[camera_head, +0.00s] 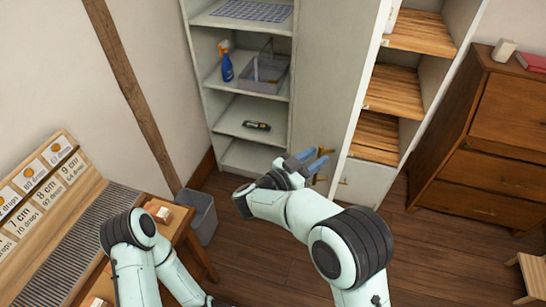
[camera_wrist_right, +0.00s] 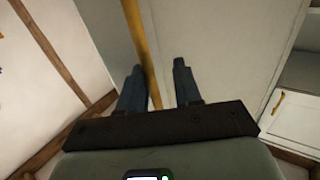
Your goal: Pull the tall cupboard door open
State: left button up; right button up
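The tall cupboard door (camera_head: 328,75) is a plain pale grey panel right of a column of open shelves. Its brass bar handle (camera_head: 322,165) is low on the panel, partly hidden by my right gripper (camera_head: 306,158). In the right wrist view, the handle (camera_wrist_right: 141,45) runs down between the two dark fingers of my right gripper (camera_wrist_right: 157,88), closer to the left finger. The fingers are apart, with a gap right of the handle. Whether a finger touches the bar, I cannot tell. My left arm shows at the lower left, but its gripper is not in view.
The open shelves (camera_head: 262,104) hold a blue spray bottle (camera_head: 227,67) and a grey caddy (camera_head: 262,72). Wooden-shelved storage (camera_head: 395,90) and a brown dresser (camera_head: 480,140) stand right. A grey bin (camera_head: 203,213) and wooden bench are left. Floor (camera_head: 430,255) is clear before the dresser.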

pick_arm(q)
jog(key=w+r+p, duration=0.2)
jog(key=w+r, duration=0.1)
jog(key=w, duration=0.1)
jog(key=shift+r+p, duration=0.3)
jog(key=shift+p, duration=0.05)
pick_arm(e)
jog(key=a, duration=1.1)
jog(key=shift+s, duration=0.15)
